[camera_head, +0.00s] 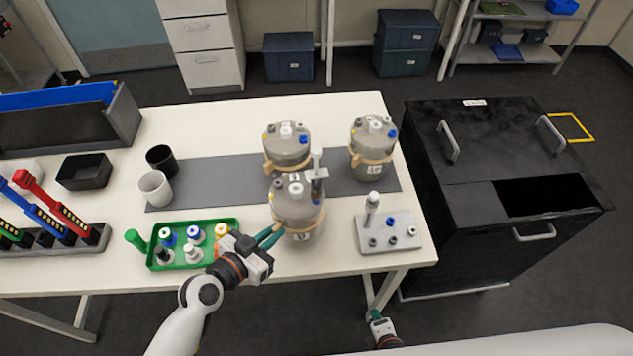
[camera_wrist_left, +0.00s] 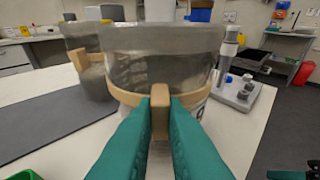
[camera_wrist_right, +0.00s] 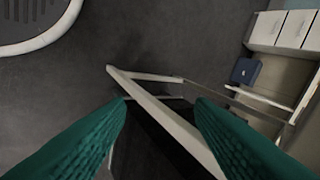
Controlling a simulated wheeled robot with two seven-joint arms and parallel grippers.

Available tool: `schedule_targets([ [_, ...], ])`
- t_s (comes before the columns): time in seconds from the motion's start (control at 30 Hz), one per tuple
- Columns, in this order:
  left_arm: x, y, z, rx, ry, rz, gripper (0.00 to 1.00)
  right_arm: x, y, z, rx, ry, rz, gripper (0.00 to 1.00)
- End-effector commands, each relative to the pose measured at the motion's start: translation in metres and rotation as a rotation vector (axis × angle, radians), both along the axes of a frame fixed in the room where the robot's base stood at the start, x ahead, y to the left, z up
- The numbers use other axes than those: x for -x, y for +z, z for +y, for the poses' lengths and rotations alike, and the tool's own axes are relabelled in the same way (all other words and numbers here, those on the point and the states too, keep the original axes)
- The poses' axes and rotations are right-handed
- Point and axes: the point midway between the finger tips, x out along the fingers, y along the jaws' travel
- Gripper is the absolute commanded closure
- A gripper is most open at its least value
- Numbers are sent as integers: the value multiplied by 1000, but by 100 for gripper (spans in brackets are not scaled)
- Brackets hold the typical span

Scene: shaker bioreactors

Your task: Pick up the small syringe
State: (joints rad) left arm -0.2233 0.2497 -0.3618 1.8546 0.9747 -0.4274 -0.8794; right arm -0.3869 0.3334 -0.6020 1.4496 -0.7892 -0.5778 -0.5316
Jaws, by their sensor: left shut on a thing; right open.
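A grey syringe-like piece (camera_head: 371,208) stands upright in a light grey block (camera_head: 400,243) at the table's front right; it also shows at right in the left wrist view (camera_wrist_left: 229,48). A second grey syringe-like piece (camera_head: 317,172) stands upright at the lid of the front bioreactor (camera_head: 296,214). I cannot tell which is the small syringe. My left gripper (camera_head: 273,236) is shut on the front bioreactor's tan clamp tab (camera_wrist_left: 160,112). My right gripper (camera_head: 376,316) is open and empty, low beyond the table's front edge; its fingers frame the right wrist view (camera_wrist_right: 160,108).
Two more bioreactors (camera_head: 286,149) (camera_head: 373,150) stand behind on the dark mat (camera_head: 220,177). A green tray (camera_head: 160,265) with several capped bottles lies left of my left gripper. Two cups (camera_head: 156,188) (camera_head: 161,160) stand further left. A black cabinet (camera_head: 470,240) stands right.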

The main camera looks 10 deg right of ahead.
Motion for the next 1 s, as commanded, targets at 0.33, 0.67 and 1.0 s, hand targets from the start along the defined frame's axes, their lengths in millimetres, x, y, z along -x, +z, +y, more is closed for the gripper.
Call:
schedule_targets([
  [0.33, 0, -1, 0, 0, -2, 1, 100, -75, 237, 148, 722, 524, -542, 52],
  [0.67, 0, -1, 0, 0, 0, 1, 100, -91, 368, 167, 1207, 474, -626, 52],
  [1.0, 0, 0, 0, -1, 0, 1, 100, -137, 380, 158, 1259, 462, -623, 52],
])
